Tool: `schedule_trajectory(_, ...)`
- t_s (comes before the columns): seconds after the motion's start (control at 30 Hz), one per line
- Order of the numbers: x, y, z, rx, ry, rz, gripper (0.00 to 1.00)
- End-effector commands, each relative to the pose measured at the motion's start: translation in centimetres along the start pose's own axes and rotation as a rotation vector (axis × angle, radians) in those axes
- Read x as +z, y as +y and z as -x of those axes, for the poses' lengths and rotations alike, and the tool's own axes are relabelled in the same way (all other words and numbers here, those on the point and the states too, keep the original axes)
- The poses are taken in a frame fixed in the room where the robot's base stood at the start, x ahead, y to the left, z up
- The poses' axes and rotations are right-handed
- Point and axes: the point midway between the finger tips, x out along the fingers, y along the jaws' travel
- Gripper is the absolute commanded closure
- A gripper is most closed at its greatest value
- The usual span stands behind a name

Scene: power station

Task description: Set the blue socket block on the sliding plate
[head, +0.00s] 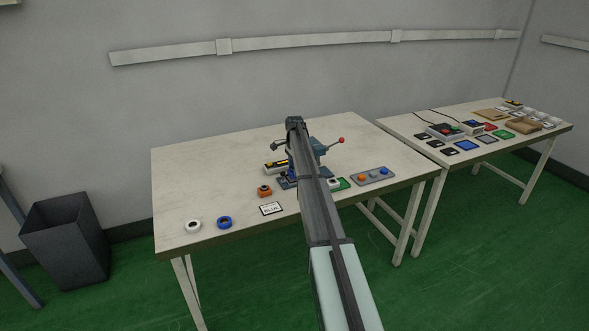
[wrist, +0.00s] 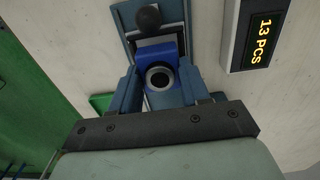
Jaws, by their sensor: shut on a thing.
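My gripper (wrist: 160,82) is shut on the blue socket block (wrist: 168,56), a bright blue block with a grey-rimmed round dark socket facing the wrist camera. One finger is on each side of it. Just beyond the block in the wrist view is a blue-grey fixture (wrist: 118,20) with a black ball knob (wrist: 149,17), which seems to belong to the sliding plate. The block overlaps the fixture's near part; whether it touches the plate is hidden. In the head view my arm covers most of the blue fixture (head: 308,158) and the gripper.
A display reading "13 PCS" (wrist: 264,29) stands close right of the block. A red-knobbed lever (head: 341,140) sticks out right of the fixture. An orange block (head: 265,191), blue ring (head: 224,222), white ring (head: 194,226) and "BLUE" card (head: 271,209) lie left; a grey tray (head: 373,176) lies right.

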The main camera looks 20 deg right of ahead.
Motion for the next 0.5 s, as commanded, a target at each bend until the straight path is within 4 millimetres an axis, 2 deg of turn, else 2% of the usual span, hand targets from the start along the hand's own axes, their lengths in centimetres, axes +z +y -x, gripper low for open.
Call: schedule_trajectory(0.5, 0.0, -0.01, -0.76, 0.0, 0.0, 0.0, 0.85)
